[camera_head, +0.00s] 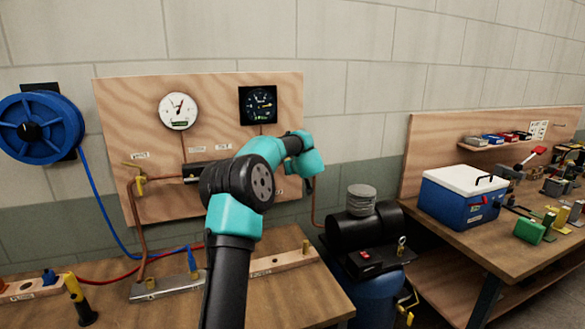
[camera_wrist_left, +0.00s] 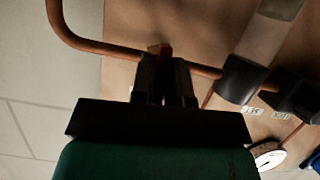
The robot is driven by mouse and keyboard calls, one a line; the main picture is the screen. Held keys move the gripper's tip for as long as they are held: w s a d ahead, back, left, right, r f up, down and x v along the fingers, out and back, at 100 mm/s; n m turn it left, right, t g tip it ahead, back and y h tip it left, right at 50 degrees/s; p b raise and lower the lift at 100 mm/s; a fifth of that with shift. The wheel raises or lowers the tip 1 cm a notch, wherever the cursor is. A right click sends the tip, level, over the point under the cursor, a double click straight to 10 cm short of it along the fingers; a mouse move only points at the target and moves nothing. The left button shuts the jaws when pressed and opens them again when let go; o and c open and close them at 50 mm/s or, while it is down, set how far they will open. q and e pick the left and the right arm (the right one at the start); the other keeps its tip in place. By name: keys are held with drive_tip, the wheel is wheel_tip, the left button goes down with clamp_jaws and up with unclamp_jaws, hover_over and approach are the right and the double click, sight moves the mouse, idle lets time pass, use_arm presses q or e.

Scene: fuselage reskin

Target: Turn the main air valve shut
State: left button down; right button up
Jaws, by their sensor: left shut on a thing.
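My left gripper (camera_wrist_left: 165,62) is at a copper pipe (camera_wrist_left: 110,47) in the left wrist view. Its dark fingers are shut on a small valve handle (camera_wrist_left: 161,47), of which only a yellow and red bit shows between the tips. The pipe runs past the fingers to a black fitting (camera_wrist_left: 240,78). In the head view my left arm reaches to the right side of the plywood board (camera_head: 220,95), and its wrist hides the fingers and the handle. I cannot tell how far the valve is turned. My right gripper is not in view.
A white gauge (camera_head: 178,110) and a black gauge (camera_head: 258,104) hang on the board. Another yellow handle (camera_head: 140,184) sits on the left copper pipe. A compressor (camera_head: 365,230) stands at right, beside a bench with a blue cooler (camera_head: 460,200). A hose reel (camera_head: 38,128) is at left.

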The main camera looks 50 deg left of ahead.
use_arm(q)
drive_tip(key=shift+m+g, duration=0.3)
idle(0.4)
drive_tip(key=c, duration=1.2)
unclamp_jaws()
drive_tip(key=v, duration=1.7)
drive_tip(key=shift+d, duration=0.25)
drive_tip(key=shift+s+f, duration=0.1)
